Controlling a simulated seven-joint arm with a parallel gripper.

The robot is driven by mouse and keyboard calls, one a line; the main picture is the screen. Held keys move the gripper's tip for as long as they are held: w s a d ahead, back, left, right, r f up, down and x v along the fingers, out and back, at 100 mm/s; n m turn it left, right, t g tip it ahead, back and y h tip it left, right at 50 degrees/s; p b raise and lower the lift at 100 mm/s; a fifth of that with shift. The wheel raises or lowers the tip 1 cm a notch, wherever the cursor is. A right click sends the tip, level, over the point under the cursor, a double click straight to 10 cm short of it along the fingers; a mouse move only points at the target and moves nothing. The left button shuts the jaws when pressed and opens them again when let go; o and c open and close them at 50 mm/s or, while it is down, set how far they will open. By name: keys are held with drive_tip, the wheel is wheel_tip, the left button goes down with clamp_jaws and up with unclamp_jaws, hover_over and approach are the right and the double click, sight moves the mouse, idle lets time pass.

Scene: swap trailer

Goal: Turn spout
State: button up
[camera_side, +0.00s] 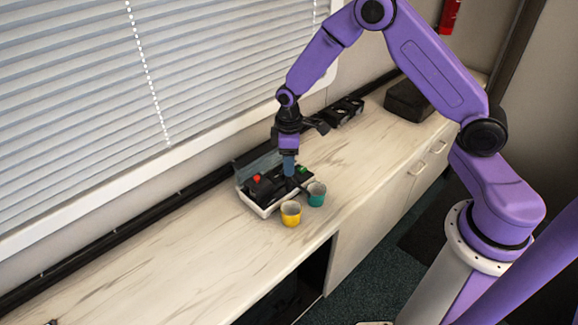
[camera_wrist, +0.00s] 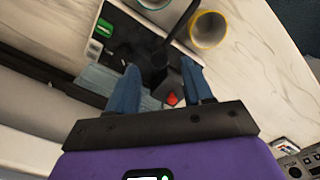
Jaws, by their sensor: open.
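A small machine with a black top and pale edges (camera_side: 262,209) stands on the counter. It has a red button (camera_side: 257,178) and a green button (camera_side: 303,169). In the wrist view, a dark spout (camera_wrist: 176,33) runs from a round black hub (camera_wrist: 155,62) towards the upper right, near the yellow cup (camera_wrist: 208,29). A teal cup (camera_side: 316,194) and the yellow cup, also in the side view (camera_side: 291,213), stand at the machine's front. My gripper (camera_wrist: 160,66) points down over the hub, its blue fingers open on either side of it. Contact cannot be told.
The pale counter (camera_side: 170,255) is clear to the left. A dark box (camera_side: 408,101) and a black rack (camera_side: 345,110) stand further right and back. The window blinds (camera_side: 120,90) rise behind the counter. Its front edge lies close to the cups.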

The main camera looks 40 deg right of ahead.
drive_tip(key=shift+f, duration=1.3)
clamp_jaws()
drive_tip(key=shift+n, duration=0.3)
drive_tip(key=n, duration=0.3)
drive_tip(key=shift+n, duration=2.1)
